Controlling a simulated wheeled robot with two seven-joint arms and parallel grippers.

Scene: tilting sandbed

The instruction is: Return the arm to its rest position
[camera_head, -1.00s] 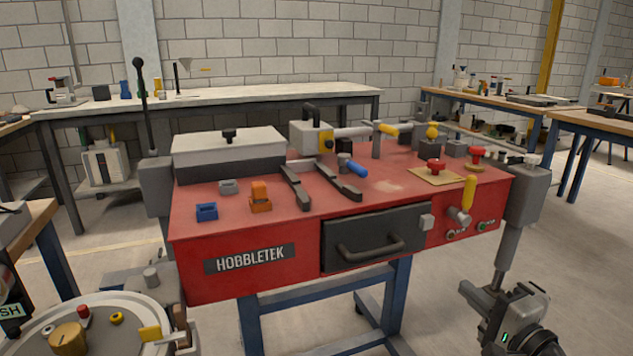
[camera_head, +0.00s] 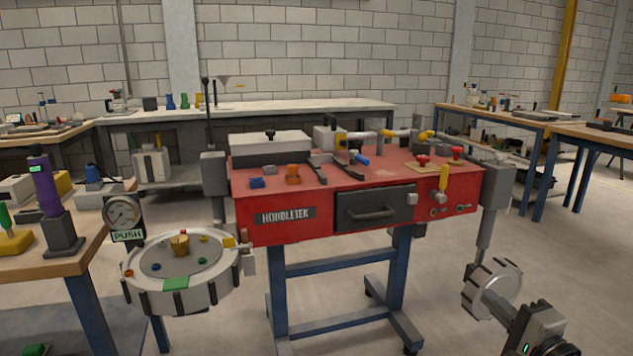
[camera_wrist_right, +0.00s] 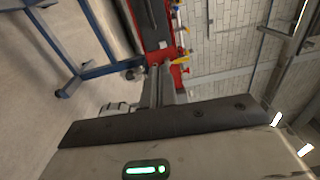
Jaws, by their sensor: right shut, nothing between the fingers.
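My right gripper (camera_head: 508,312) is low at the right edge of the head view, beside the grey notched handwheel (camera_head: 478,275) below the red bench's right post. Whether it touches the wheel I cannot tell. In the right wrist view, the fingers (camera_wrist_right: 160,86) are together and empty, pointing towards the red bench (camera_wrist_right: 160,40). My left gripper and arm are not in view.
The red bench (camera_head: 285,228), with a dark drawer (camera_head: 375,209) and blue legs, stands in the middle. A round drum with a gauge (camera_head: 123,213) is at the left, near a wooden table (camera_head: 75,262). Open floor lies at the front right.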

